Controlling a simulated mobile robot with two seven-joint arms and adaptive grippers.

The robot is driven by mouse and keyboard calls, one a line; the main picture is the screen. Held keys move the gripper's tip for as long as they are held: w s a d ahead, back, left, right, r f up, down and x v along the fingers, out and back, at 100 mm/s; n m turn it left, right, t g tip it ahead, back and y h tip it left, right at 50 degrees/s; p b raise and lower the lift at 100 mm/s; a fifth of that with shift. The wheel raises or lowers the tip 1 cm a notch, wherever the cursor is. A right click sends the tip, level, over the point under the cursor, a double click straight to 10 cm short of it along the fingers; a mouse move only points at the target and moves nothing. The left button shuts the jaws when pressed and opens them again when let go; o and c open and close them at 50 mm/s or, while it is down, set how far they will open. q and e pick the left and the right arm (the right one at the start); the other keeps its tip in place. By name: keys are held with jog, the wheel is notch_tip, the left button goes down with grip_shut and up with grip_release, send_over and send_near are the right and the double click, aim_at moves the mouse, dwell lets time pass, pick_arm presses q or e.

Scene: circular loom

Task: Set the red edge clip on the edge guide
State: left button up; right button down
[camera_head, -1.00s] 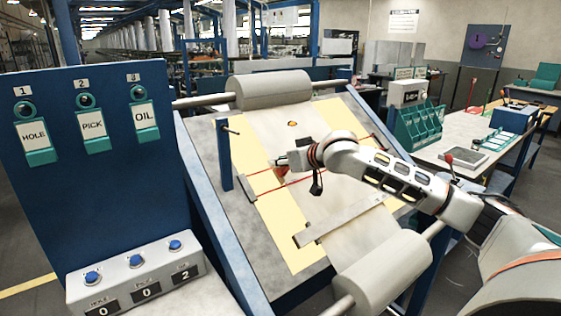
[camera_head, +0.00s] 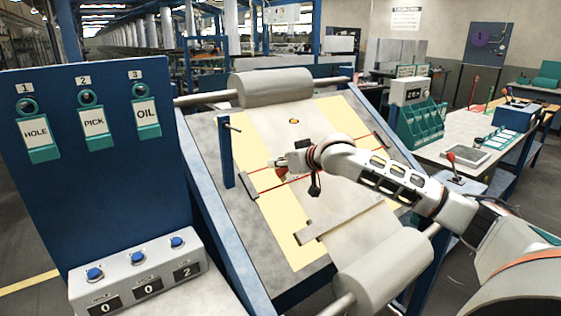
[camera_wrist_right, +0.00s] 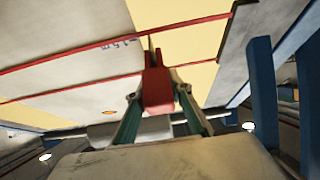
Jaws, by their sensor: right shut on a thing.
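The red edge clip (camera_head: 282,174) is held at the tip of my right gripper (camera_head: 279,164), over the left part of the sloped board. In the right wrist view the clip (camera_wrist_right: 157,88) sits upright between the two fingers of my right gripper (camera_wrist_right: 158,98). Two thin red lines (camera_wrist_right: 85,57) cross the board behind the clip, ending at a dark bar (camera_wrist_right: 236,28). They also show in the head view (camera_head: 262,190). I cannot tell which part is the edge guide, or whether the clip touches a line. My left gripper is not in view.
A blue post (camera_head: 227,155) stands left of the clip. A grey roller (camera_head: 270,88) lies at the board's top and another (camera_head: 383,272) at its bottom. A flat grey bar (camera_head: 340,218) lies below the red lines. A button box (camera_head: 138,272) is at lower left.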

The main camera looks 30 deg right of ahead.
jog(key=c, duration=1.7)
grip_release()
jog(key=v, duration=1.2)
jog(key=shift+a, duration=0.1)
